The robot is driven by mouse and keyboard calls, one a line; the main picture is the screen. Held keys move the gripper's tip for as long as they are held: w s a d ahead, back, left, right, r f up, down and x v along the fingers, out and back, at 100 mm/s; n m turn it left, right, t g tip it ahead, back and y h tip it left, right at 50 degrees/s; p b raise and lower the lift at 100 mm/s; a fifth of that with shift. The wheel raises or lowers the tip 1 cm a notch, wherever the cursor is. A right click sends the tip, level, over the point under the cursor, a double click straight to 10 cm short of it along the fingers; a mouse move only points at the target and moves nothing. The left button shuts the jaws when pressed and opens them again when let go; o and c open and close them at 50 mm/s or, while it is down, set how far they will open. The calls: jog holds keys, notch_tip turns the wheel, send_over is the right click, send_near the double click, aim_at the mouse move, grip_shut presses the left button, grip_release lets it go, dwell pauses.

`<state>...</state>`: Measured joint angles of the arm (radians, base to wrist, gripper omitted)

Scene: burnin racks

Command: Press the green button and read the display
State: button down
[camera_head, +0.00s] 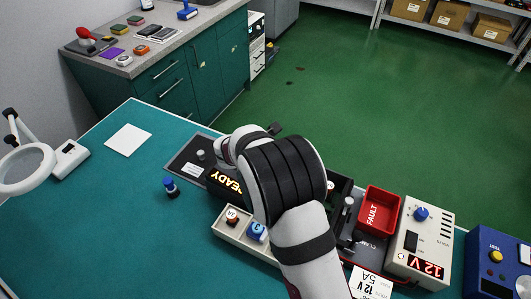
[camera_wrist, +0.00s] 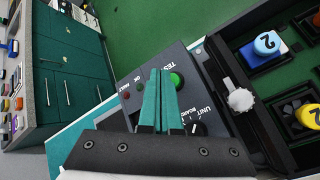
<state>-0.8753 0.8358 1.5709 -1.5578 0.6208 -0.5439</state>
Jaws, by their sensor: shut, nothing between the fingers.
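In the wrist view, a green button (camera_wrist: 177,80) sits on a dark tester box (camera_wrist: 148,101), with "TEST" printed beside it. My gripper (camera_wrist: 160,72) is shut and empty. Its two teal fingers appear just left of the button, in front of the box; I cannot tell whether they touch it. The button and fingertips are hidden there.
The left table area is mostly clear.

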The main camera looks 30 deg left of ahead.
jog(key=shift+f, duration=0.1)
jog(key=shift+f, duration=0.3)
jog(key=shift+f, duration=0.45)
dwell(0.6)
jog(key=shift+r, duration=0.9)
jog(key=shift+r, duration=2.5)
